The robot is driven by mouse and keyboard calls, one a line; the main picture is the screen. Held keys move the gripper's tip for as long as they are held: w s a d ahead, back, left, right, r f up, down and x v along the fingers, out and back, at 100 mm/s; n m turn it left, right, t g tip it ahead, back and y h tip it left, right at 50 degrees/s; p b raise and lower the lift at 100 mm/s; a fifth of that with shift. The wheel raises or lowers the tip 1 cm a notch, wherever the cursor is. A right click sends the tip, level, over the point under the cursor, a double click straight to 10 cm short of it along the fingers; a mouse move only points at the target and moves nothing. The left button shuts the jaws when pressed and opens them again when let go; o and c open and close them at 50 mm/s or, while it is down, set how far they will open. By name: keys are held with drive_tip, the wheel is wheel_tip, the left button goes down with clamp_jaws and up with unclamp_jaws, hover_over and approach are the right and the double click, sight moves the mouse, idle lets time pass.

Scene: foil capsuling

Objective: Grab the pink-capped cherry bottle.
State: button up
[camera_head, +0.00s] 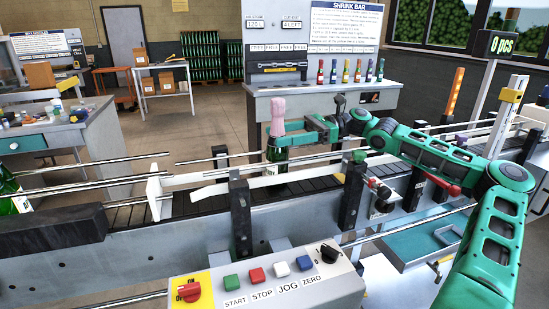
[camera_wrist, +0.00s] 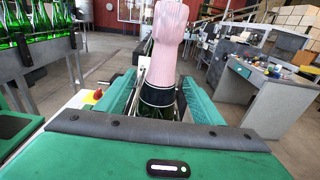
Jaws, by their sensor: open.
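The pink-capped bottle (camera_head: 278,118) stands upright on the conveyor (camera_head: 225,197) in the head view. It has dark green glass and a long pink foil over its neck. In the wrist view the pink cap (camera_wrist: 168,45) rises in the middle, with the dark neck below it. My gripper (camera_head: 280,138) reaches in from the right at the height of the bottle's neck. In the wrist view its two green fingers (camera_wrist: 158,98) are apart, one on each side of the neck. I cannot tell whether either finger touches the glass. The cherry label is not readable.
Guide rails (camera_head: 95,180) and a dark post (camera_head: 240,215) stand close around the bottle. A control panel (camera_head: 265,285) with buttons is in front. Another green bottle (camera_head: 14,190) is at the far left. Several small coloured bottles (camera_head: 345,71) stand on the shrink bar behind.

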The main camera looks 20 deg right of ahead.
drive_tip(key=shift+a+f, duration=0.15)
drive_tip(key=shift+a, duration=1.15)
drive_tip(key=shift+a+f, duration=0.15)
drive_tip(key=shift+a, duration=1.15)
drive_tip(key=shift+w, duration=0.1)
clamp_jaws()
